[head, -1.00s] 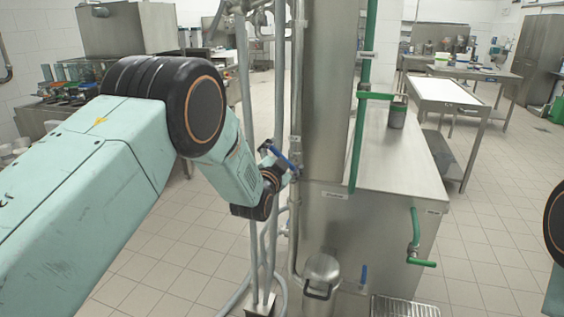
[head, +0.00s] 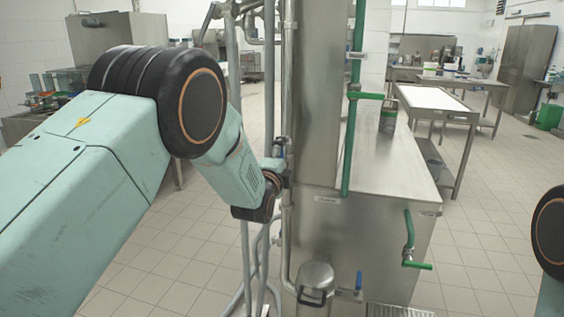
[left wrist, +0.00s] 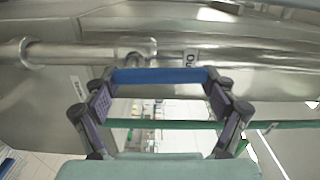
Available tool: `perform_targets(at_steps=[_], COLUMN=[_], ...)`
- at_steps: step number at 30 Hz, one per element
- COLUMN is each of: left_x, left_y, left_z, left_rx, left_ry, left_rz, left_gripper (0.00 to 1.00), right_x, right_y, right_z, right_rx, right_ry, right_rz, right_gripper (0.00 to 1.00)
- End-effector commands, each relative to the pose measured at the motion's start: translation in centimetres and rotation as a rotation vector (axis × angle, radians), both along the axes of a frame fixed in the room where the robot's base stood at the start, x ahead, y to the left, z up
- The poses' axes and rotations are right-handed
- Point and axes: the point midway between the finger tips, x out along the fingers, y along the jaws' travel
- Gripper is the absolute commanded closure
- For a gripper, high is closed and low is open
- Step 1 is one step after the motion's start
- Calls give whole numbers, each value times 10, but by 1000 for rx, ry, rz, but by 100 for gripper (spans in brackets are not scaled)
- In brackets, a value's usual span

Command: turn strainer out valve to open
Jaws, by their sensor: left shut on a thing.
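The strainer out valve has a blue handle (left wrist: 160,75), which lies across the left wrist view between the two fingers of my left gripper (left wrist: 160,92). The gripper is shut on this handle. In the head view, my left gripper (head: 284,176) is at the vertical pipe left of the steel column. My right gripper is out of view.
A steel machine (head: 385,235) with a tall column (head: 316,100) stands right of my left gripper. Green pipes and handles (head: 408,235) stick out from it. Grey pipes (head: 232,90) run beside my left arm.

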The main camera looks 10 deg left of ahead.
Motion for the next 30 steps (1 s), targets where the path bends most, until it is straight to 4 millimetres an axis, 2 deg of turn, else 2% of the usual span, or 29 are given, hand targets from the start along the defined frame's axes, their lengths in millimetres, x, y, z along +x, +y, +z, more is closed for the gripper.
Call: perform_targets(at_steps=[21,22,27,30], left_x=[1,1,1,1], left_y=[-1,-1,-1,-1], left_z=[4,5,4,3], left_rx=[76,76,74,74], left_ry=[-12,-12,-10,-8], left_rz=[4,4,2,2], left_gripper=[72,15,0,0], right_x=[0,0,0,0], right_y=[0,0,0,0], right_z=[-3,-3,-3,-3], right_rx=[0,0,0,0], right_ry=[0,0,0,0], right_rz=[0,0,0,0], right_gripper=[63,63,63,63])
